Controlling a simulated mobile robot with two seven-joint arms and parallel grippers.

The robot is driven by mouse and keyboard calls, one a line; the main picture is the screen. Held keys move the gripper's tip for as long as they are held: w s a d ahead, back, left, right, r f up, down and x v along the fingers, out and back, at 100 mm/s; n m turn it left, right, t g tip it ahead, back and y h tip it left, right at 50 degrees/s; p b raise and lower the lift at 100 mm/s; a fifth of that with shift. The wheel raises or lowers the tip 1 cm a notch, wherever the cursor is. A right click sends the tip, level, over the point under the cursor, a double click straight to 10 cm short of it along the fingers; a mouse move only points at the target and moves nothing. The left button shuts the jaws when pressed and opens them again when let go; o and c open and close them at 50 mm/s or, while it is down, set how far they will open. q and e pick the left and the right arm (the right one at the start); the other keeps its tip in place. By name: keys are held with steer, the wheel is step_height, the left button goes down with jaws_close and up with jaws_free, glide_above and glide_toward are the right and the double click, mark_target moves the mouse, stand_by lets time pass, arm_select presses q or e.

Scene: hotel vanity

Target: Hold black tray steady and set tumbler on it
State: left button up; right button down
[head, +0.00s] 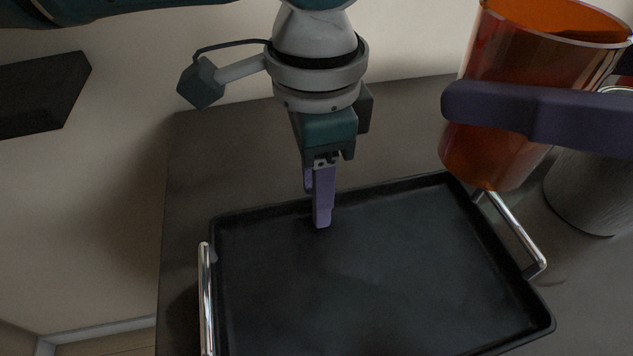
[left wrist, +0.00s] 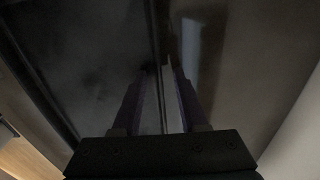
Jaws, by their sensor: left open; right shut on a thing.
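The black tray (head: 370,275) lies flat on the counter, with a chrome handle on its left (head: 206,295) and right (head: 515,232) ends. My left gripper (head: 318,215) points down at the tray's far rim, one finger over the inner side and the other behind it. It is open; the left wrist view shows its fingers (left wrist: 160,95) either side of the rim (left wrist: 156,50); contact cannot be told. My right gripper (head: 470,107) is shut on the amber tumbler (head: 490,160), held above the tray's far right corner. Its far finger is hidden by the tumbler.
A brushed metal container (head: 592,195) stands at the right, close to the tray's right handle and partly behind the tumbler. The tray's surface is empty. The dark counter (head: 190,160) is bare at the far left. A dark panel (head: 45,92) shows at the upper left.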

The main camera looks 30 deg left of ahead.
arm_select(q)
jaws_close()
stand_by(1.4)
